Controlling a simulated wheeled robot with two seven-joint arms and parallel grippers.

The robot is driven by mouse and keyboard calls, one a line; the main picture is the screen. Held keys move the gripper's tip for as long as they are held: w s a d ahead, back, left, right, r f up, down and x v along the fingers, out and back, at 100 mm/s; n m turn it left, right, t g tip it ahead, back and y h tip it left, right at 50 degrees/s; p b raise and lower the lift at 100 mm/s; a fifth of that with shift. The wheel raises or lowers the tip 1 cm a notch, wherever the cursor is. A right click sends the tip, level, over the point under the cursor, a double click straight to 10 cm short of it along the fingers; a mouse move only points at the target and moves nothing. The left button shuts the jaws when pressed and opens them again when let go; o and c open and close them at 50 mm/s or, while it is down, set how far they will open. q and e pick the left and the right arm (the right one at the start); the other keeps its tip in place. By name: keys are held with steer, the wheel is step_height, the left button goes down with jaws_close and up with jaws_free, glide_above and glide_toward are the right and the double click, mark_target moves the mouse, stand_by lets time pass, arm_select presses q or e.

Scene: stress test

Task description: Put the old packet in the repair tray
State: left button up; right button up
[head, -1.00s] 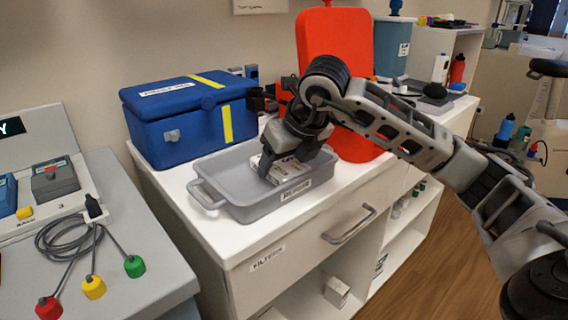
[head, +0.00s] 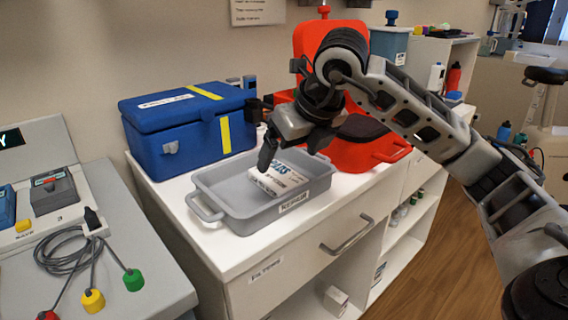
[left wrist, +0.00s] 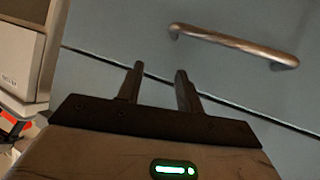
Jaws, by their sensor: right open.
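The white packet (head: 279,179) with dark lettering lies inside the grey repair tray (head: 233,213), toward its middle and right side. The tray is labelled "REPAIR" and stands on the white counter. My right gripper (head: 289,155) is open just above the packet, with one finger at the packet's left end. The other finger is partly hidden by the wrist. My left gripper (left wrist: 158,88) shows in the left wrist view, its two fingers apart with nothing between them, in front of a grey drawer front with a metal handle.
A blue box (head: 188,125) with a yellow stripe stands behind the tray. A red container (head: 372,150) stands to the right, close to my right arm. A side bench at left holds a cable with coloured plugs (head: 92,300). The counter's front strip is clear.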

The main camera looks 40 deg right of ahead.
steer(key=v, duration=0.5)
steer(key=shift+s+r+p, duration=0.2)
steer(key=shift+r+p, duration=0.15)
steer(key=shift+s+f, duration=0.1)
